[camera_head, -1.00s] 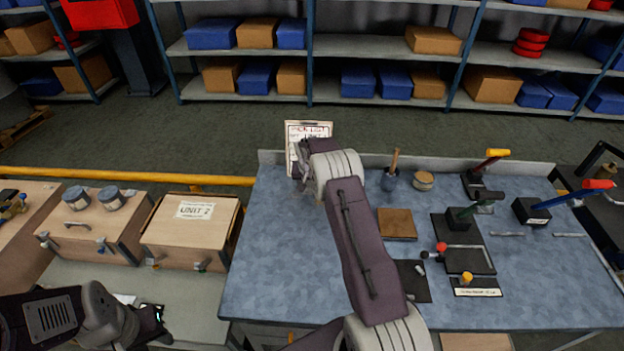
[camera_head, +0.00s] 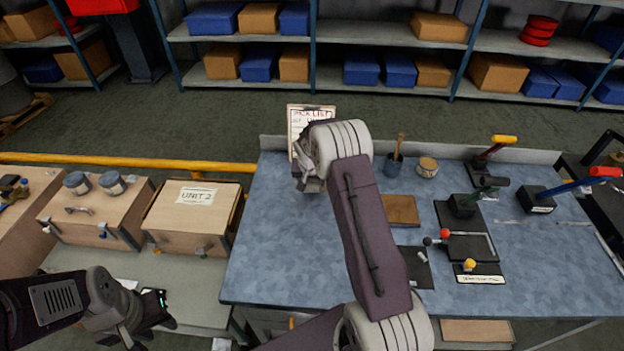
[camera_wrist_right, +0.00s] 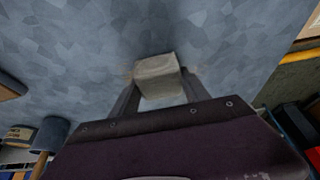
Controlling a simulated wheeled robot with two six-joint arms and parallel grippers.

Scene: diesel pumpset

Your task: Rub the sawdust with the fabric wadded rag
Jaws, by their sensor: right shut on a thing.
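My right gripper (camera_wrist_right: 155,95) is shut on the rag (camera_wrist_right: 157,68), a pale grey-beige wad, low over the blue mottled bench top (camera_head: 270,240). I cannot tell whether the rag touches the surface. A faint tan trace beside the rag in the right wrist view may be sawdust, but it is too faint to be sure. In the head view the right gripper (camera_head: 308,182) is at the bench's back left, mostly hidden by my arm. My left gripper (camera_head: 165,312) is at lower left over the grey side table, away from the bench; its jaws are unclear.
A clipboard (camera_head: 308,118) stands at the bench's back edge, close to my right gripper. A brush pot (camera_head: 393,165), a round tin (camera_head: 427,167), a brown block (camera_head: 400,210) and lever stands are to the right. The bench's left front is clear.

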